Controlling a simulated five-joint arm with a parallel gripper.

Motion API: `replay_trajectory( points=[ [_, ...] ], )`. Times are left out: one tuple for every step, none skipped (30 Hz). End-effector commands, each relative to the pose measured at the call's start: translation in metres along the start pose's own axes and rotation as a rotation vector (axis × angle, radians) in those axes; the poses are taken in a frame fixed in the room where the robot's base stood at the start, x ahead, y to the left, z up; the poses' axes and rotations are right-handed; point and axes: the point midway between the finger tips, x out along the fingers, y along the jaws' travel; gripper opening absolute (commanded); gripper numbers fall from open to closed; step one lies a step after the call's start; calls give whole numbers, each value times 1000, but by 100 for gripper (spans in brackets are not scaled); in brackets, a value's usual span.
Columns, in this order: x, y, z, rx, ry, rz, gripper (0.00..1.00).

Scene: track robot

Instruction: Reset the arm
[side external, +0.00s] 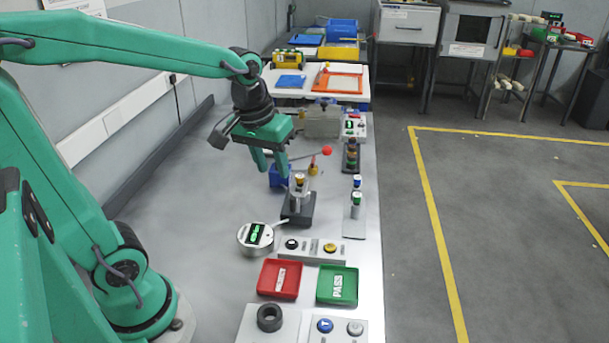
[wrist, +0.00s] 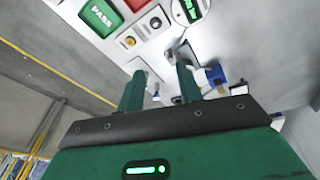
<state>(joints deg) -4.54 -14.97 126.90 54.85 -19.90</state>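My green gripper (side external: 273,172) hangs at the end of my raised arm, above the grey bench. Its fingers point down, to the left of and above a small stand (side external: 298,206) with a gold-coloured part on top. In the wrist view the two fingers of my gripper (wrist: 158,83) are well apart, with nothing held between them. A blue block (side external: 280,176) sits behind the fingertips in the side view and is partly hidden by them.
A lever with a red ball (side external: 327,151) stands close to the right of my gripper. A round gauge (side external: 256,238), a red tray (side external: 280,279), a green PASS tray (side external: 338,285) and button boxes (side external: 311,250) line the bench front. The bench's left side is clear.

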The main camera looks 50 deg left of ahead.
Motion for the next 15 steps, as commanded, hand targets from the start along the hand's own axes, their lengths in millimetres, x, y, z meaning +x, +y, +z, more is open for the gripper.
replay_trajectory(
  points=[
    [-6,0,7,32,22,10,36],
    [-9,-1,11,52,34,14,36],
    [-13,-1,16,78,49,20,36],
    [-16,-1,20,98,61,25,36],
    [-18,-2,24,117,71,29,36],
    [-21,-2,29,144,87,34,36],
    [-23,-3,33,162,98,38,36],
    [-25,-3,37,182,111,42,36],
    [-28,-4,42,207,125,46,36],
    [-29,-4,46,226,137,49,36],
    [-31,-5,50,246,148,52,36],
    [-33,-6,55,271,163,56,36],
    [-34,-6,59,290,175,59,36],
    [-35,-7,62,306,185,61,36],
    [-36,-8,66,328,199,64,36]
  ],
)
